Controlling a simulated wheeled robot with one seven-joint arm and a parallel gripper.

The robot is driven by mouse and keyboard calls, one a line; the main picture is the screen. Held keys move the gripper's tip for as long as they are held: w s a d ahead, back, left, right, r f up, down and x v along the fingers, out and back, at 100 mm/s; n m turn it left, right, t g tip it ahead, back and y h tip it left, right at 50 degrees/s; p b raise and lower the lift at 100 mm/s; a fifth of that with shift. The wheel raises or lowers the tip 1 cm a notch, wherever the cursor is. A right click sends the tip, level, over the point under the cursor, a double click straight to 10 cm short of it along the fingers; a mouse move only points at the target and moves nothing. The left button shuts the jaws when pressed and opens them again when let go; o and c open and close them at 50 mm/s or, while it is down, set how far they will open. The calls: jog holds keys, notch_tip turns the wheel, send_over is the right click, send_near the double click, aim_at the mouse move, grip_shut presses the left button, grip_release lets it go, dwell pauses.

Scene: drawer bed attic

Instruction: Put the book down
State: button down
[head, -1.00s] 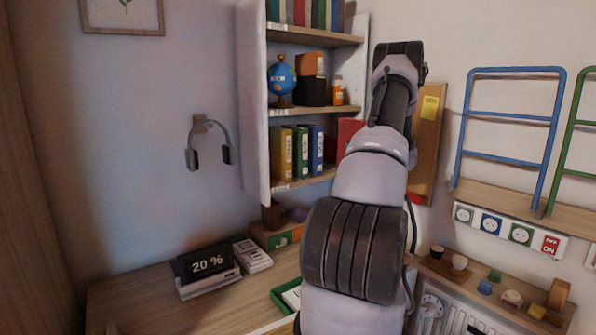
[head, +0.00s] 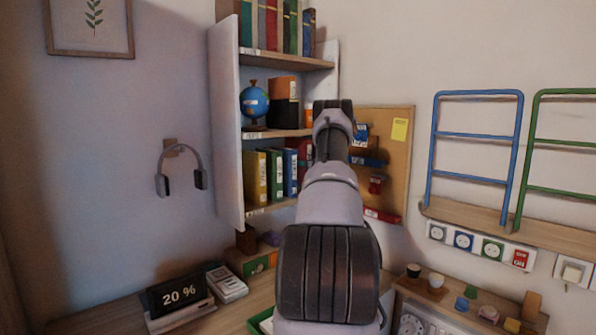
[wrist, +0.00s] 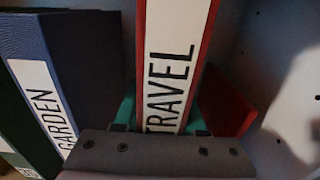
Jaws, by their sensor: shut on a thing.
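A red book with a white label reading TRAVEL (wrist: 172,60) stands upright between the teal fingertips of my gripper (wrist: 160,118) in the wrist view. My gripper is shut on it. In the head view a red strip, likely this book (head: 304,149), shows on the middle shelf beside my arm, which hides my gripper. A blue book labelled GARDEN (wrist: 62,65) stands left of the red book, with a dark gap between them. In the head view the blue book (head: 290,172) stands beside green and yellow ones. Whether the red book's base touches the shelf is hidden.
The shelf's pale side panel (wrist: 285,90) is close on the right. Another red piece (wrist: 226,104) is just right of the held book. A globe (head: 254,102) and boxes stand on the shelf above. A corkboard (head: 395,165) hangs right of the bookcase.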

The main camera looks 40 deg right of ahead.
jog(key=shift+w+a+f, duration=0.1)
jog(key=shift+w+f, duration=0.15)
jog(key=shift+f, duration=0.55)
jog(key=shift+w+f, duration=0.2)
jog(key=shift+f, duration=0.6)
jog(key=shift+f, duration=0.1)
jog(key=shift+c, duration=2.4)
grip_release()
jog(key=shift+f, duration=0.15)
jog(key=s, duration=1.2)
jog(key=shift+d, duration=0.45)
